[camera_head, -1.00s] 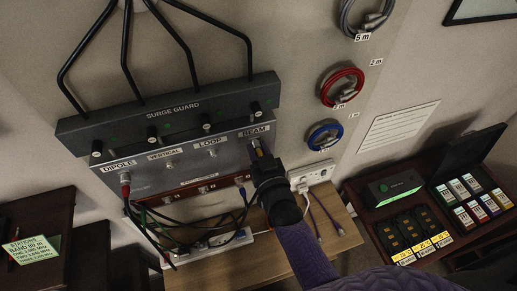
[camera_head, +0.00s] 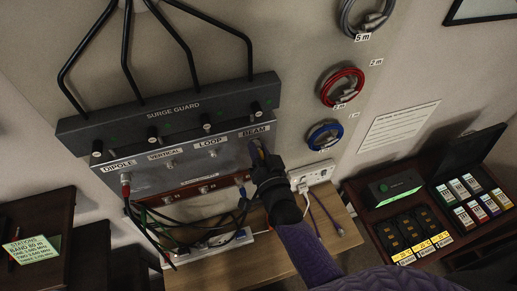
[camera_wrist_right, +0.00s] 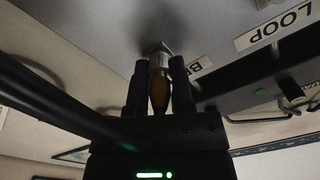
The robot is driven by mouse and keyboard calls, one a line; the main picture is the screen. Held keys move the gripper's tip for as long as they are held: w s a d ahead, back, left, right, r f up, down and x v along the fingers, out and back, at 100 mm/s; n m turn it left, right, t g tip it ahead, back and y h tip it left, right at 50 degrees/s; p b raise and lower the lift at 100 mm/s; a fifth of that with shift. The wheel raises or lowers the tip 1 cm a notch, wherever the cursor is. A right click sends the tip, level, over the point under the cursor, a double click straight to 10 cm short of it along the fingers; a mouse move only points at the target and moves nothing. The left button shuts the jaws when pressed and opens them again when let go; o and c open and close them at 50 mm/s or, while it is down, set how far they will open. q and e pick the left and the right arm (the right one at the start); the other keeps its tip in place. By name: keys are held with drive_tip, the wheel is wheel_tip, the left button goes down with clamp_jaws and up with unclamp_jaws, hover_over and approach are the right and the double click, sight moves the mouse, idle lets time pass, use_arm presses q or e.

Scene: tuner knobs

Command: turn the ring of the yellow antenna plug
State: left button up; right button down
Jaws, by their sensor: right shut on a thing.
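The yellow antenna plug (camera_wrist_right: 160,92) shows in the right wrist view as a brownish-yellow body with a metal ring (camera_wrist_right: 160,60) at its upper end. It meets the grey panel (camera_head: 150,182) at the socket under the BEAM label (camera_head: 254,131). My right gripper (camera_head: 257,149) reaches up to that socket. In the right wrist view its two dark fingers (camera_wrist_right: 160,70) stand on either side of the plug and are shut on it at the ring. In the head view the fingers mostly hide the plug. My left gripper is not in view.
The surge guard bar (camera_head: 170,112) with black knobs runs above. Coiled cables (camera_head: 343,87) hang on the wall.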

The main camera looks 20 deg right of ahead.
drive_tip(key=m, duration=0.3)
drive_tip(key=shift+m, duration=0.4)
drive_tip(key=m+b, duration=0.1)
drive_tip(key=m, duration=0.2)
drive_tip(key=shift+f+m, duration=0.1)
drive_tip(key=shift+m, duration=0.2)
drive_tip(key=m+b, duration=0.1)
drive_tip(key=m, duration=0.2)
drive_tip(key=shift+m, duration=0.3)
drive_tip(key=m+b, duration=0.1)
drive_tip(key=m, duration=0.2)
drive_tip(key=shift+m, duration=0.3)
drive_tip(key=m+b, duration=0.1)
drive_tip(key=m, duration=0.3)
drive_tip(key=shift+f+m+b, duration=0.1)
drive_tip(key=shift+m+b, duration=0.2)
drive_tip(key=m+b, duration=0.1)
drive_tip(key=m, duration=0.2)
drive_tip(key=shift+m, duration=0.3)
drive_tip(key=m, duration=0.3)
drive_tip(key=shift+m+b, duration=0.4)
drive_tip(key=shift+m, duration=1.3)
